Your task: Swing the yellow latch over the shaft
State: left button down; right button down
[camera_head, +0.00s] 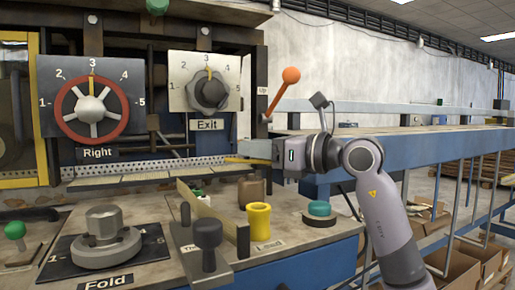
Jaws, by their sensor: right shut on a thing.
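The yellow latch (236,160) shows as a thin yellow bar at the right end of the perforated strip, below the Exit dial. My right gripper (247,149) reaches in from the right and is shut on the latch at its tips. The fingers cover part of the latch. I cannot clearly make out the shaft among the dark machine parts behind the gripper. My left gripper is not in view.
An orange-knobbed lever (290,76) rises just above my right gripper. Below stand a yellow knob (259,222), a teal button (319,209), a dark-knobbed lever (208,236) and the Fold dial (103,240). A blue conveyor frame (430,148) runs off right.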

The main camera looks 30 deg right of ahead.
jog(key=shift+n+g+y, duration=0.3)
jog(key=shift+y, duration=0.1)
jog(key=n+g+y+p, duration=0.1)
jog(key=n+g+y, duration=0.1)
jog(key=n+g+y+p, duration=0.1)
jog(key=y, duration=0.1)
jog(key=shift+s+r+n+g, duration=0.15)
jog(key=shift+s+n+g, duration=0.2)
jog(key=shift+n+g, duration=0.05)
jog(key=shift+s+a+n+g+y+p, duration=0.15)
jog(key=shift+n+g+y+p, duration=0.3)
jog(key=shift+n+g+y, duration=0.4)
jog(key=shift+s+d+n+g+y+p, duration=0.15)
jog(key=shift+n+g+y+p, duration=0.35)
jog(key=shift+g, duration=0.55)
jog(key=shift+a, duration=0.1)
jog(key=c, duration=1)
grip_release()
